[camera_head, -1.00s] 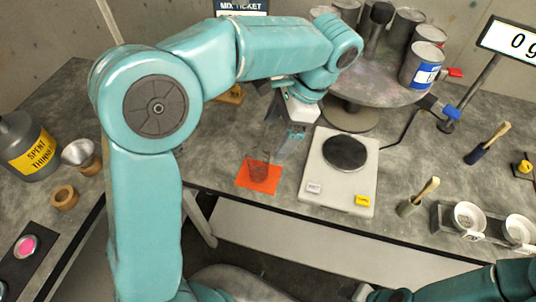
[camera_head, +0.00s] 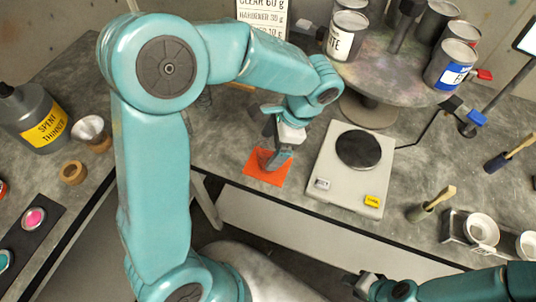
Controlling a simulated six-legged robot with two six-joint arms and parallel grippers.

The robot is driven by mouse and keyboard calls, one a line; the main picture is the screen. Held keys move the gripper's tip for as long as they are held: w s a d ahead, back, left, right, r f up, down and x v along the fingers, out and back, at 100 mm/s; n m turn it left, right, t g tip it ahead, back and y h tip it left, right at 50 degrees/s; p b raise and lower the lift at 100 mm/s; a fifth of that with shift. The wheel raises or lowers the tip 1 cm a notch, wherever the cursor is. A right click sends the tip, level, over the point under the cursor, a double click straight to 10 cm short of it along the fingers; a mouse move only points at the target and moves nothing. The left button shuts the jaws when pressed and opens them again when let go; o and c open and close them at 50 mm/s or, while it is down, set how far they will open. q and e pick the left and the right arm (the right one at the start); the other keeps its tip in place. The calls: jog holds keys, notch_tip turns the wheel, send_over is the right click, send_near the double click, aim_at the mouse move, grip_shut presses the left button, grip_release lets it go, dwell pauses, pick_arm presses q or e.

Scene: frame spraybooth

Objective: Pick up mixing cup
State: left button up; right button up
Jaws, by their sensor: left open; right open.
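The mixing cup (camera_head: 265,156) is a small see-through cup standing on an orange mat (camera_head: 262,178) near the front edge of the bench. My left gripper (camera_head: 276,163) is open and lowered at the cup, its fingers overlapping it in the view. The gripper hides part of the cup, and I cannot tell whether the fingers touch it. My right gripper (camera_head: 362,284) is open and empty at the bottom of the view, low in front of the bench.
A scale (camera_head: 330,180) with a dark round plate stands just right of the mat. A turntable (camera_head: 395,75) with several cans is behind it. A thinner jug (camera_head: 38,118) and a funnel (camera_head: 88,128) stand at left.

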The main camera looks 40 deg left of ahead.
pick_arm(q)
jog(key=x, duration=0.4)
jog(key=shift+w+a+f+p, duration=0.1)
jog(key=shift+w+f+p, duration=0.1)
jog(key=shift+f+p, duration=0.15)
jog(key=shift+s+a+f, duration=0.15)
jog(key=shift+s, duration=0.15)
jog(key=shift+w, duration=0.2)
jog(key=c, duration=0.9)
jog(key=shift+s, duration=0.1)
jog(key=shift+c, duration=0.6)
